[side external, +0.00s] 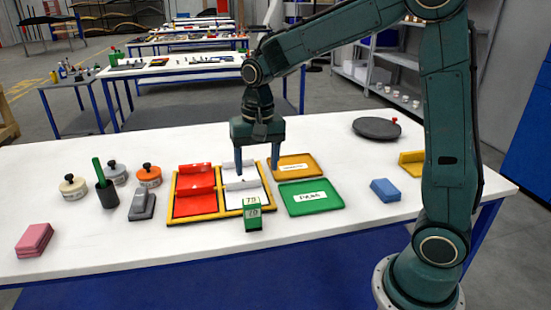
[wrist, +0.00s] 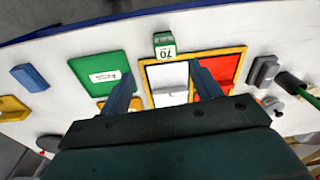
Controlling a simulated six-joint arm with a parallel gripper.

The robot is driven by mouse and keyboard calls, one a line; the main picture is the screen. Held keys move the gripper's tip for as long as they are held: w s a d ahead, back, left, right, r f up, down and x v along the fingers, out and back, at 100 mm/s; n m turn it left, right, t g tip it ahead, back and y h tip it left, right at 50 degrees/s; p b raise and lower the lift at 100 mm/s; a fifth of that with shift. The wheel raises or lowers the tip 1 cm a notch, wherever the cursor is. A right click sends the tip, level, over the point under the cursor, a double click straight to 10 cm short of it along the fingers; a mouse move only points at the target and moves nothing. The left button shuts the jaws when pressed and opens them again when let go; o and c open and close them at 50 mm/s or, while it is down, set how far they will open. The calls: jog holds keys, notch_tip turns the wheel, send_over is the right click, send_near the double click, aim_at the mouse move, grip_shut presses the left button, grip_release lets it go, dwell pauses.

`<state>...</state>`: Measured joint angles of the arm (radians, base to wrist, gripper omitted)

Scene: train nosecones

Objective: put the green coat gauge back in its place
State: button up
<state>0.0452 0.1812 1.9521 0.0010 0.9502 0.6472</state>
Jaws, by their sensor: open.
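A green labelled tray (side external: 310,209) and an orange tray (side external: 312,164) lie to the right. Red panels (side external: 195,203) fill the left compartment. A grey block (side external: 142,204), a dark cup with a green handle (side external: 107,194) and knobbed pots stand left. A blue block (side external: 385,190) lies right.

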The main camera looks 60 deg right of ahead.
jog(key=s+a+r+n+t, duration=0.1)
jog(key=s+r+n+t, duration=0.1)
jog(key=s, duration=0.8)
jog(key=s+r+n+t, duration=0.3)
jog(key=s+r+n, duration=0.2)
jog(key=s, duration=0.5)
jog(key=shift+s+a+n, duration=0.4)
jog(key=shift+n, duration=0.1)
